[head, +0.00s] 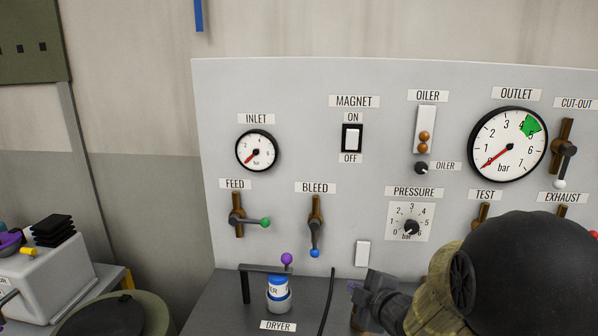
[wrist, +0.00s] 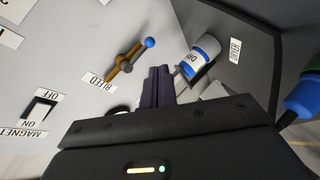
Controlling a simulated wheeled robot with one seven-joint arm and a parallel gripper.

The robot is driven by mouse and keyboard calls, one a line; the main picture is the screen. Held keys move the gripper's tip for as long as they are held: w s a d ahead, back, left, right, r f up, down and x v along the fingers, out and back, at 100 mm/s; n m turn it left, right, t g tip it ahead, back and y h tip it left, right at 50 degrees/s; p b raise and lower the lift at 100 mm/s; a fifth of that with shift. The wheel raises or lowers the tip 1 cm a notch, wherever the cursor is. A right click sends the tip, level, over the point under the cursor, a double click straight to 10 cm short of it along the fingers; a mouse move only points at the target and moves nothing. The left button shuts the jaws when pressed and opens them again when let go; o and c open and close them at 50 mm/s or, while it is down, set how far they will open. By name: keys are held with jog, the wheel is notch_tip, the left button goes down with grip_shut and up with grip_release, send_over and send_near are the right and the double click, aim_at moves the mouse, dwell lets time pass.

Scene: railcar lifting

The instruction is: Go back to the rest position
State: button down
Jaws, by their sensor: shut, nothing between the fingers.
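My gripper (head: 374,290) is low in front of the panel in the head view, right of the dryer. In the wrist view its two dark fingers (wrist: 158,86) are together with nothing between them. My dark arm covers the lower right of the head view. The grey panel (head: 290,85) stands upright ahead. The gripper appears apart from the bleed lever (head: 315,228), whose blue knob points down, and from the dryer bottle (head: 278,290).
The feed lever (head: 250,221) points right to its green knob. The magnet switch (head: 352,138) and inlet gauge (head: 257,150) are above. A black bracket (head: 262,269) with a purple knob stands over the dryer. A white box (head: 60,275) is at left. My arm partly hides the test and exhaust levers.

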jog(key=s+d+f+m+g+h+p, duration=0.1)
jog(key=s+m+g+h+p, duration=0.1)
jog(key=s+m+g, duration=0.3)
jog(key=s+d+f+m+g+h+p, duration=0.1)
jog(key=s+m+g+h+p, duration=0.1)
jog(key=s+m, duration=0.9)
jog(key=s+g+p, duration=0.1)
jog(key=s+g, duration=0.1)
jog(key=shift+s+d+f+m+g+h, duration=0.25)
jog(key=shift+d+m+g+h, duration=0.05)
jog(key=shift+g+h, duration=0.1)
